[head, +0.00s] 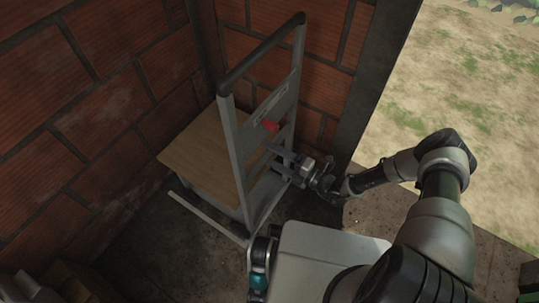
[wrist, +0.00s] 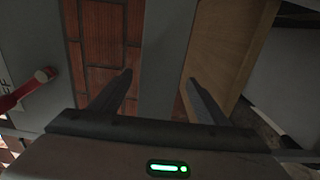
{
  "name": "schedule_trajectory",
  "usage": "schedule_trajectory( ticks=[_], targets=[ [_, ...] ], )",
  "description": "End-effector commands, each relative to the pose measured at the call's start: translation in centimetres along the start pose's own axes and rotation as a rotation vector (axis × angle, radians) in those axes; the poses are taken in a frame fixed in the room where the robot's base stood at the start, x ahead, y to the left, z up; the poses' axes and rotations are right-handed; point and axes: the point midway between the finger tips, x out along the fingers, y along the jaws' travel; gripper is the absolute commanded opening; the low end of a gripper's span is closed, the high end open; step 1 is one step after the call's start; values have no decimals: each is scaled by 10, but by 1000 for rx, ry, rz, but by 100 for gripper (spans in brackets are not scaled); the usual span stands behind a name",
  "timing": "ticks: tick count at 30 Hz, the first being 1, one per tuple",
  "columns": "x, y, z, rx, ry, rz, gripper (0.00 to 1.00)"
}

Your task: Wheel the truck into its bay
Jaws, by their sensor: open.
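The truck (head: 233,145) is a grey upright frame with a black top handle (head: 262,52) and a red part (head: 270,125) on its crossbars. It stands upright near the brick corner. A box or board with a tan top (head: 203,140) is behind its frame. My gripper (head: 274,158) is open at the right side of the frame. In the wrist view, a grey bar of the truck (wrist: 166,45) shows between my open fingers (wrist: 160,80); I cannot tell if they touch it. The truck's lower part is partly hidden by my body.
A pale strip (head: 208,220) lies on the dark floor, possibly a bay marking. Brick walls (head: 90,110) close the left and back. A grey post (head: 370,70) edges the opening to grassy ground (head: 465,85) at right. Some blocks (head: 70,283) lie at lower left.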

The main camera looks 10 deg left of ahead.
Motion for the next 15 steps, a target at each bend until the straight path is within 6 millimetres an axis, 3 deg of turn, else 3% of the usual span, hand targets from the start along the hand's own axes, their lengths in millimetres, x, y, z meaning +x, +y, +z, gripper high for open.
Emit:
schedule_trajectory(
  ticks=[6, 15],
  targets=[
    [21, 0, 0, -2, 0, 1, 69],
    [23, 1, 0, -2, 0, 0, 69]
  ],
)
